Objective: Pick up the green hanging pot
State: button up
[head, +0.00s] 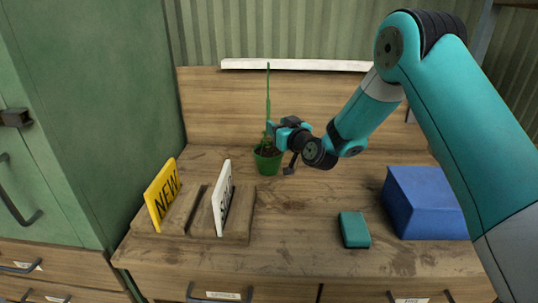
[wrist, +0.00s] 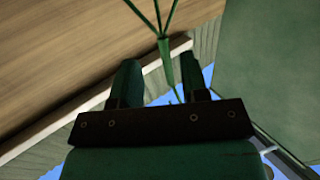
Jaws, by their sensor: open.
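The green hanging pot (head: 267,163) stands upright on the wooden worktop near its back edge, with dark soil and a plant inside. Its thin green hanger (head: 268,92) rises straight up from the rim. My gripper (head: 270,129) is just above the pot, at the lower part of the hanger. In the wrist view the hanger (wrist: 165,55) runs between the two fingers of my open gripper (wrist: 163,78), and its strands spread at the top. I cannot tell whether either finger touches it. The pot body is not in the wrist view.
A yellow "NEW" sign (head: 162,194) and a white sign (head: 222,199) stand in a wooden holder (head: 203,217) at front left. A teal box (head: 354,230) and a larger blue box (head: 425,202) are at right. A green cabinet (head: 80,110) bounds the left side. The worktop's middle is clear.

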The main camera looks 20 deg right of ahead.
jog(key=p+x, duration=0.1)
jog(key=x, duration=0.1)
jog(key=p+x, duration=0.2)
jog(key=x, duration=0.1)
jog(key=shift+s+a, duration=0.1)
jog(key=shift+a, duration=0.1)
grip_shut()
